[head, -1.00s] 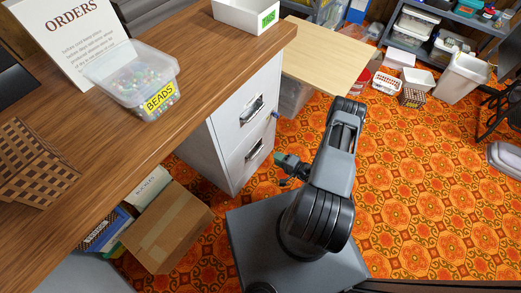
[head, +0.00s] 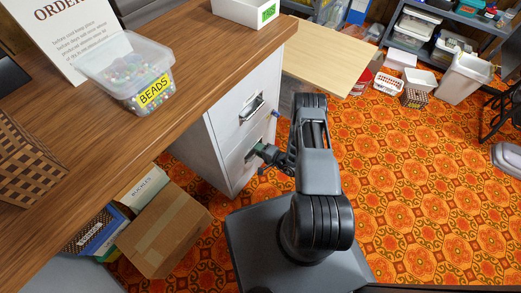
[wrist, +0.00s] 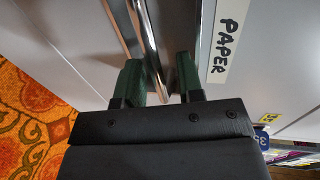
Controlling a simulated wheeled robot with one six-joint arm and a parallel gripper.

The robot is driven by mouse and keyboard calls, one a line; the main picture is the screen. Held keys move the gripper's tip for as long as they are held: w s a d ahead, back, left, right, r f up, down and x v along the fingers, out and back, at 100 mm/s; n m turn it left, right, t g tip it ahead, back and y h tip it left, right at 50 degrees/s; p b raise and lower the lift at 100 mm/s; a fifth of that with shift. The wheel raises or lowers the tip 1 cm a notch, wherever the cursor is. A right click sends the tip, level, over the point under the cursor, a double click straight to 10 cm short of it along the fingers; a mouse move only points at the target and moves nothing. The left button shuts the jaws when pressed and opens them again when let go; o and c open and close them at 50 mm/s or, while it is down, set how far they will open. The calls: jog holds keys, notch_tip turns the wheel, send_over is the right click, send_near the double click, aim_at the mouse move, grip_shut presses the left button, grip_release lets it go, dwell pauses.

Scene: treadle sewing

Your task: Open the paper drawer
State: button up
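The white drawer cabinet (head: 228,125) stands under the wooden desk, with two drawers showing; both look closed. In the wrist view, a label (wrist: 228,38) reading PAPER is on the drawer front beside a metal handle (wrist: 146,35). My gripper (head: 262,150) is at the lower drawer's handle, partly hiding it in the head view. In the wrist view, my gripper (wrist: 160,80) has its green fingers apart on either side of the handle bar, with a gap visible. The upper drawer's handle (head: 252,107) is above it.
A cardboard box (head: 165,232) and books stand on the floor left of the cabinet. A light wooden board (head: 328,52) juts out beyond the cabinet. The desk (head: 150,150) overhangs it. Patterned floor (head: 430,190) to the right is mostly clear.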

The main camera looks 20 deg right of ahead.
grip_shut()
dwell(0.3)
